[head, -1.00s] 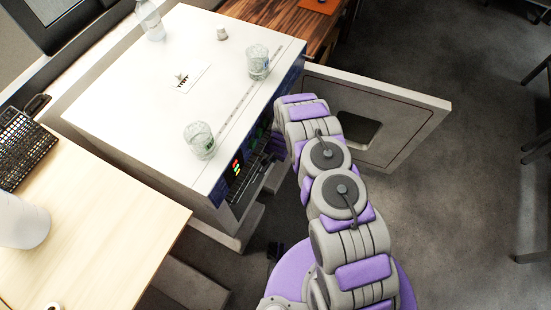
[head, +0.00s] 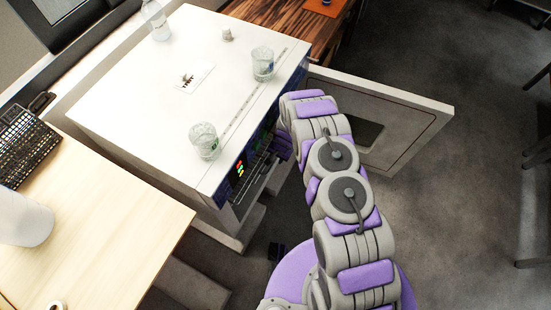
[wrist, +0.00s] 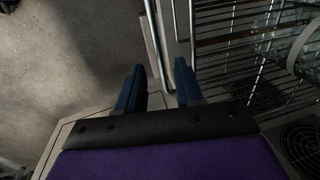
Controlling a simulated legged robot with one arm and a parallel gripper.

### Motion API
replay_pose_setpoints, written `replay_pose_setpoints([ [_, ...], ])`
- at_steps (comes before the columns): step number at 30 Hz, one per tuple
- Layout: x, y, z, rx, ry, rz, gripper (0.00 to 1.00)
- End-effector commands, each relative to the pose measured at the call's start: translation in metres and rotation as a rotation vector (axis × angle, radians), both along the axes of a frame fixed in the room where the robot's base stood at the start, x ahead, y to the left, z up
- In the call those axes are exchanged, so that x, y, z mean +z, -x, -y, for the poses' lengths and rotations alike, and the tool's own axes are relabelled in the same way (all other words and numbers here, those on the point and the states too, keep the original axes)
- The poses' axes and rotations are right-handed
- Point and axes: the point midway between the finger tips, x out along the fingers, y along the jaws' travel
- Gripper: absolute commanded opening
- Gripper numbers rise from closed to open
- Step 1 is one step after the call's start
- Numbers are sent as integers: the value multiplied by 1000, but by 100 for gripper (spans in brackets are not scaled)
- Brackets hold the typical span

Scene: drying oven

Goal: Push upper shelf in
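The drying oven (head: 150,85) is a white box with its door (head: 420,130) swung open to the right in the head view. A wire shelf (wrist: 235,38) fills the upper right of the wrist view. A small part of wire racking (head: 262,170) shows at the oven front in the head view, but I cannot tell which shelf it is. My gripper (wrist: 158,75) has two blue fingers held apart, with nothing clearly gripped. It is at the shelf's edge; contact is unclear. In the head view my arm hides the gripper and much of the opening.
Two glass beakers (head: 205,141) (head: 263,63) and a bottle (head: 155,20) stand on the oven top. A glass vessel (wrist: 300,45) shows beside the wires in the wrist view. A wooden desk (head: 110,220) is at left. Open floor (head: 460,210) lies at right.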

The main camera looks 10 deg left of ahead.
Motion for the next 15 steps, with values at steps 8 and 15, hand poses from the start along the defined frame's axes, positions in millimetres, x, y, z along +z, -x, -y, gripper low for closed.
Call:
replay_pose_setpoints([
  [8, 52, 2, 9, -2, -1, 0, 36],
  [15, 95, 6, 17, -1, 1, -1, 36],
])
